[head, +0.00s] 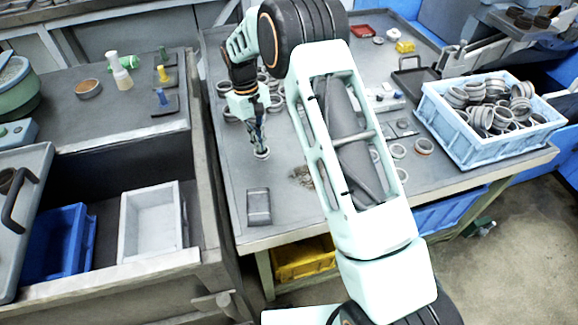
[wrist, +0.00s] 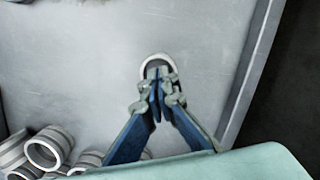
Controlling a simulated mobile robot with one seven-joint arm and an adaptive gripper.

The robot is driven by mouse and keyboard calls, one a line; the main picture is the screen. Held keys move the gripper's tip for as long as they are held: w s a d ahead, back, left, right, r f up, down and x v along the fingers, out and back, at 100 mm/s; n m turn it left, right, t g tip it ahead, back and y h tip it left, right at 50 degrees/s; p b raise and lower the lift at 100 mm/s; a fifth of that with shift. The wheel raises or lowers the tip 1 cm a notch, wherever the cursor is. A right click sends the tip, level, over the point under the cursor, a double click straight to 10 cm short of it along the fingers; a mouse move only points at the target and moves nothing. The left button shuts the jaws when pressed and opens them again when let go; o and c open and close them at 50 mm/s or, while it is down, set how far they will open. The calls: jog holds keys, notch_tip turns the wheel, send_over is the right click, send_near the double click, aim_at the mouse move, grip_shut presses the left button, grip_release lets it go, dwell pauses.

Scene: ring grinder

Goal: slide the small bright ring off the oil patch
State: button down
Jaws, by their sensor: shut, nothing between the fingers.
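A small bright ring (head: 262,155) lies flat on the grey table, left of a brown oil patch (head: 301,176) and apart from it. The ring also shows in the wrist view (wrist: 150,60), on bare grey metal. My gripper (head: 260,148) points down at the ring, with its fingers shut and nothing between them. In the wrist view the closed fingertips (wrist: 158,74) overlap the ring's near side and opening. I cannot tell whether they are inside the ring or just above it. My arm hides part of the table right of the patch.
A dark block (head: 259,207) lies near the table's front edge. Several grey rings (wrist: 45,150) stand close behind my gripper. A blue crate (head: 460,140) full of rings is at the right. Loose rings (head: 398,151) lie before it. The table's left edge runs near my gripper.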

jog(key=shift+w+a, duration=0.35)
jog(key=shift+w, duration=0.1)
